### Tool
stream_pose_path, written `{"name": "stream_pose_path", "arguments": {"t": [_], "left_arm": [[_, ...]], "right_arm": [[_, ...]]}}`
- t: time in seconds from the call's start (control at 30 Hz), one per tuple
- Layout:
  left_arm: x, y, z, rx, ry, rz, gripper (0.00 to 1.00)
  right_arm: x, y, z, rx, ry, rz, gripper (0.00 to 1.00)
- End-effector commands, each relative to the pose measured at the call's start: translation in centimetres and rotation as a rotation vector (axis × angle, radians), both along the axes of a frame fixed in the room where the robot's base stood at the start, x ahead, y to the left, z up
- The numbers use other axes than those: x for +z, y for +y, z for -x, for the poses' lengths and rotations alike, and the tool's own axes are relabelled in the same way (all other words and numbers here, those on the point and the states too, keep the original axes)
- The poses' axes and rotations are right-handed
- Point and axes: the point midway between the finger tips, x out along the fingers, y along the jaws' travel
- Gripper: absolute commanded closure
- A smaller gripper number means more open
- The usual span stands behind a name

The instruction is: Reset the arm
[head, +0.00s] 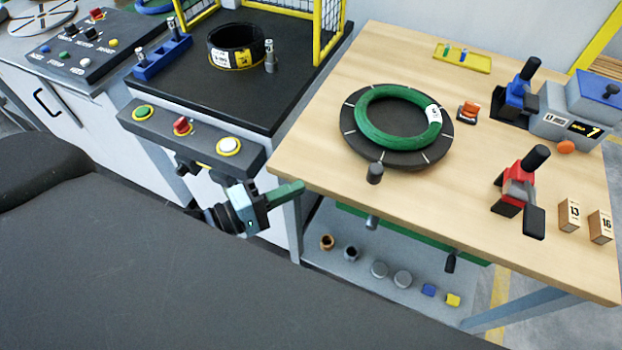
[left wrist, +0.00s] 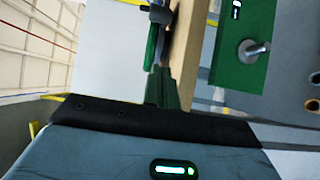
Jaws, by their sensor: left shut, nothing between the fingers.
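My left gripper (head: 298,187) is shut and empty, with its green fingers together and pointing right at the near left corner of the wooden table (head: 330,130). In the left wrist view the shut fingers (left wrist: 162,72) show in front of the table's edge (left wrist: 188,50). Whether they touch the table I cannot tell. A green coil (head: 375,138) with a white label lies on a round black turntable (head: 400,160) on the table. My right gripper is in neither view.
A black machine with a button panel (head: 190,138) and yellow guard (head: 328,25) stands left of the table; a black coil (head: 236,46) sits on it. Red (head: 518,180) and blue (head: 516,95) tools stand at the table's right. A lower shelf (head: 340,275) holds several small parts.

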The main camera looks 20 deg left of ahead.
Motion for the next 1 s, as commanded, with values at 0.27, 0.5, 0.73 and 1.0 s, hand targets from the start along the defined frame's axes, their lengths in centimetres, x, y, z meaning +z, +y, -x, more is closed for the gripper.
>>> {"name": "stream_pose_path", "arguments": {"t": [0.27, 0.5, 0.73, 1.0], "left_arm": [[0.0, 1.0, 1.3, -0.001, 0.0, 0.0, 1.0], [0.1, 1.0, 1.3, -0.001, -0.001, 0.0, 1.0], [-0.5, 1.0, 1.6, 0.013, -0.011, -0.04, 1.0], [-6.3, 1.2, 5.0, 0.093, -0.084, -0.488, 1.0]], "right_arm": [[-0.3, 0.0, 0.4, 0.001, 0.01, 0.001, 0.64], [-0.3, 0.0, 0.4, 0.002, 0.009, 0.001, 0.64], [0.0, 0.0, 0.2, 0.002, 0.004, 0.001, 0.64], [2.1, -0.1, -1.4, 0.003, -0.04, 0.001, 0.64]]}}
